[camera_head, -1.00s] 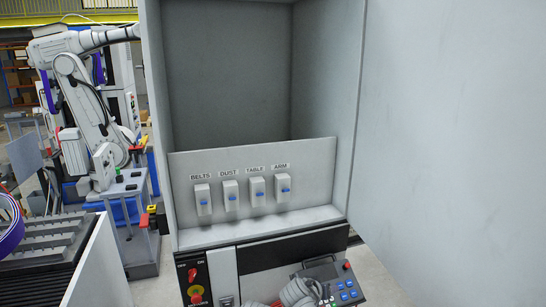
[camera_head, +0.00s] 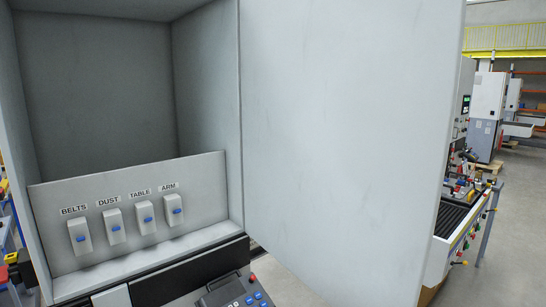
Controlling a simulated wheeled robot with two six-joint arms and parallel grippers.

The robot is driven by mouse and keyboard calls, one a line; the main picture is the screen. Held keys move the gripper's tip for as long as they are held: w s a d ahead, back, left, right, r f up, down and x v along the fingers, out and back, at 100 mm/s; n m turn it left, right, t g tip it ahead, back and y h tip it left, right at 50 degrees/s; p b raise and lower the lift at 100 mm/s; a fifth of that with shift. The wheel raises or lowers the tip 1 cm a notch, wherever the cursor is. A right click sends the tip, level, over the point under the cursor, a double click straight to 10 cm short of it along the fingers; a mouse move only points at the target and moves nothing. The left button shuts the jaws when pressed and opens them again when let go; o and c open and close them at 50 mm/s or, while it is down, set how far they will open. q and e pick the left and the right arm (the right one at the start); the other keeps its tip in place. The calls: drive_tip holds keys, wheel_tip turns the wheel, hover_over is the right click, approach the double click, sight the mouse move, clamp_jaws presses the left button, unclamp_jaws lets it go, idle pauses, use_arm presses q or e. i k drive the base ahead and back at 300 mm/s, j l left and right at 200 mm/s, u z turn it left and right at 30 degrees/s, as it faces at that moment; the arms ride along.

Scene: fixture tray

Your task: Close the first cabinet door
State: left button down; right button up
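The cabinet (camera_head: 233,130) stands open at the left of the head view. Inside is a sloped panel (camera_head: 125,222) with switches labelled BELTS, DUST, TABLE and ARM. The cabinet door (camera_head: 345,140) is a large plain grey-white panel. It stands wide open to the right of the cabinet and fills the middle of the view. No handle shows on the face in view. Neither of my grippers is in view.
Below the cabinet is a control box (camera_head: 235,293) with blue buttons and a red knob. Right of the door are a machine bench (camera_head: 455,225) and white machines (camera_head: 487,110) farther back. Open grey floor (camera_head: 510,240) lies at the right.

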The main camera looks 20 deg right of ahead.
sight(348, 107)
drive_tip(key=z, duration=2.9)
drive_tip(key=i+z, duration=0.1)
drive_tip(key=i, duration=2.45)
drive_tip(key=i+l+u, duration=0.1)
drive_tip(key=i+u, duration=0.3)
drive_tip(key=k+u, duration=0.1)
drive_tip(key=u, duration=3.6)
